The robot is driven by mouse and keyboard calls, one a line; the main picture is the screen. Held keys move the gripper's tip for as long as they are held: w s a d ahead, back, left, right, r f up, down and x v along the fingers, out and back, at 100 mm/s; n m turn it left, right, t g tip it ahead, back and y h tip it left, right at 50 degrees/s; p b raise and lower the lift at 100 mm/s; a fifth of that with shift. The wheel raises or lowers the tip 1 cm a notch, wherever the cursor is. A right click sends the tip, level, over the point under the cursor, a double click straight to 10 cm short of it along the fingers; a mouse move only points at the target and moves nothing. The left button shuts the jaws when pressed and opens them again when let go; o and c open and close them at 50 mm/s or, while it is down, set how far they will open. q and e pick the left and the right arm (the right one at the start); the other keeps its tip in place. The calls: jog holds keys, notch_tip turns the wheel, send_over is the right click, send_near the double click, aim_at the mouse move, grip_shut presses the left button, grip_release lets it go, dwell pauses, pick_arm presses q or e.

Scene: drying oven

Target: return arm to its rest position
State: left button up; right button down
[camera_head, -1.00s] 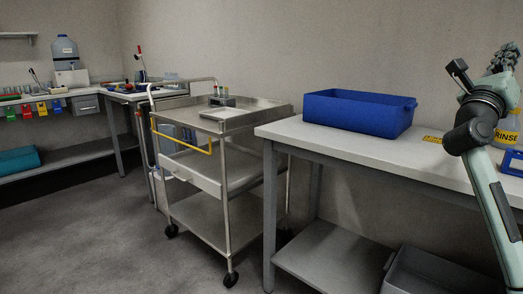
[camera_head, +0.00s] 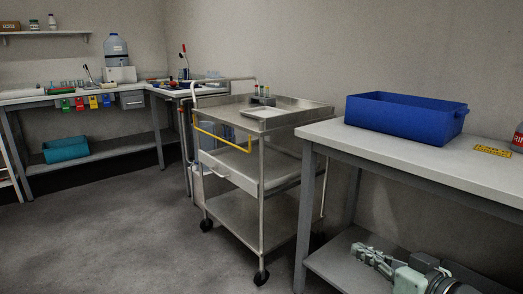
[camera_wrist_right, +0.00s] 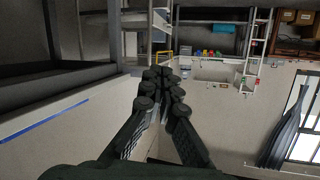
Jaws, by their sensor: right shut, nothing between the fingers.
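My right gripper (camera_head: 360,249) is at the lower right of the head view, low in front of the side table and overlapping its lower shelf in the picture. Its pale green and grey arm comes in from the bottom right edge. In the right wrist view its dark fingers (camera_wrist_right: 163,76) are together with nothing between them. My left gripper is in neither view.
The side table (camera_head: 400,158) bears a blue bin (camera_head: 400,118) and a yellow label (camera_head: 492,150). A steel cart (camera_head: 225,165) stands to its left, with a small tube rack on top. Open grey floor (camera_head: 110,235) lies at the left.

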jog(key=s+d+f+n+g+h, duration=0.2)
jog(key=s+d+f+g+h, duration=0.3)
jog(key=s+f, duration=0.65)
jog(key=s+d+f+g+h, duration=0.3)
jog(key=s+d+f+h, duration=0.25)
jog(key=s+d, duration=0.35)
jog(key=s+a+f+m+g+y, duration=0.1)
jog(key=s+a+f+m+y, duration=0.15)
jog(key=a, duration=0.65)
pick_arm(q)
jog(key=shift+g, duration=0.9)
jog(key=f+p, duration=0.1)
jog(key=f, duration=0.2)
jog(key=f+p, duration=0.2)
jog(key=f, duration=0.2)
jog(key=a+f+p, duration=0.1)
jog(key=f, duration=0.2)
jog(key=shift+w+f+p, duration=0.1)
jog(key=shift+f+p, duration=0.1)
jog(key=shift+p, duration=0.2)
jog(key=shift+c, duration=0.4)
pick_arm(e)
notch_tip(320, 180, down, 11)
jog(key=d+g, duration=0.1)
jog(key=shift+w+r+m+g, duration=0.2)
jog(key=shift+w+m+g, duration=0.15)
jog(key=shift+g, duration=0.05)
